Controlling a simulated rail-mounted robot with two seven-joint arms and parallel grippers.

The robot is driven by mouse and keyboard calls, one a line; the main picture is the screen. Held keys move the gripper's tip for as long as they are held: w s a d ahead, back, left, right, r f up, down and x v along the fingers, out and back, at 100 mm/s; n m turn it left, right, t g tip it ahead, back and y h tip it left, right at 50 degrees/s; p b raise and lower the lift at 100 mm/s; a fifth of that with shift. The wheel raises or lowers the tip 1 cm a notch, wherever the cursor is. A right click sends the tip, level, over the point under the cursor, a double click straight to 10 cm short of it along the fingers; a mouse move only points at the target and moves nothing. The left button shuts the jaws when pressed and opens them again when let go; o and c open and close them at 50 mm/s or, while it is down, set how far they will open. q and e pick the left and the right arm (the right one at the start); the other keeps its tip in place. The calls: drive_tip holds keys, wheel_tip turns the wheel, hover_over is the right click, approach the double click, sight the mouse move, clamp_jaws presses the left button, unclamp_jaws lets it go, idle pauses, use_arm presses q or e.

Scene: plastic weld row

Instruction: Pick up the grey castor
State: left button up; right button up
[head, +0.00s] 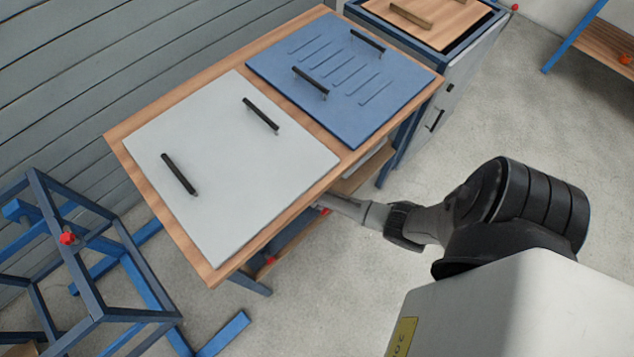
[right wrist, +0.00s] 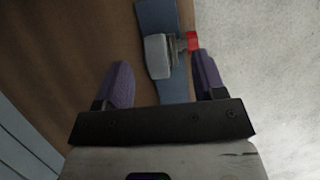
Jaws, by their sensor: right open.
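The grey castor (right wrist: 157,57) shows in the right wrist view, with a light grey wheel and a red tab (right wrist: 192,40) at its right side. It sits against a blue bar (right wrist: 155,15) over a brown surface. My right gripper (right wrist: 161,62) is open, with one purple finger on each side of the castor. The right finger is close to the red tab; I cannot tell whether they touch. In the head view my right arm reaches under the table's right edge, and its fingers are hidden there. My left gripper is not in view.
In the head view a wooden-topped table (head: 120,149) carries a light grey panel (head: 215,140) and a blue slotted panel (head: 330,115), both with black handles. A blue frame (head: 85,285) stands at the lower left. A cabinet (head: 450,85) stands at the back. Floor is clear at right.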

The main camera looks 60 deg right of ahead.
drive_tip(key=b+x, duration=0.2)
drive_tip(key=x, duration=0.2)
drive_tip(key=shift+w+d+f+b, duration=0.1)
drive_tip(key=shift+f+b, duration=0.2)
drive_tip(key=shift+b, duration=0.1)
drive_tip(key=shift+c, duration=0.5)
drive_tip(key=shift+c, duration=0.8)
drive_tip(key=c, duration=0.6)
